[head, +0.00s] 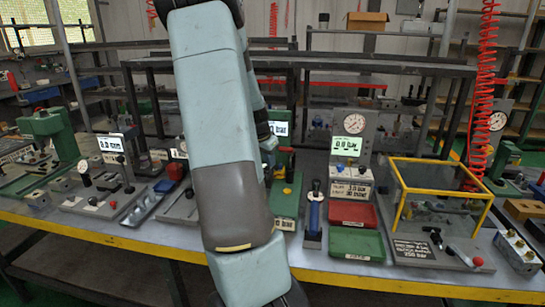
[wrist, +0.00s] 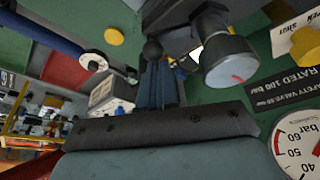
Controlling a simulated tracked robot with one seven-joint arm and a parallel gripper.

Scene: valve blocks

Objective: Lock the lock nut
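In the wrist view, a dark grey round knob (wrist: 228,62) with a red mark on its face stands over a green plate (wrist: 262,95). A label on the plate (wrist: 283,88) reads safety valve and rated 100 bar. I cannot single out the lock nut with certainty; it may be part of this knob or hidden behind it. My gripper (wrist: 155,82) shows as dark blue-grey shapes pointing away from the wide dark bar, left of the knob and apart from it in the picture. Whether its fingers are parted is unclear. In the head view my arm hides it.
A pressure gauge (wrist: 302,150) and a yellow knob (wrist: 306,46) are close on the right in the wrist view. On the bench stand a blue lever stand (head: 313,222), red tray (head: 352,215), green tray (head: 357,244) and yellow-framed cage (head: 402,205). My arm covers the bench middle.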

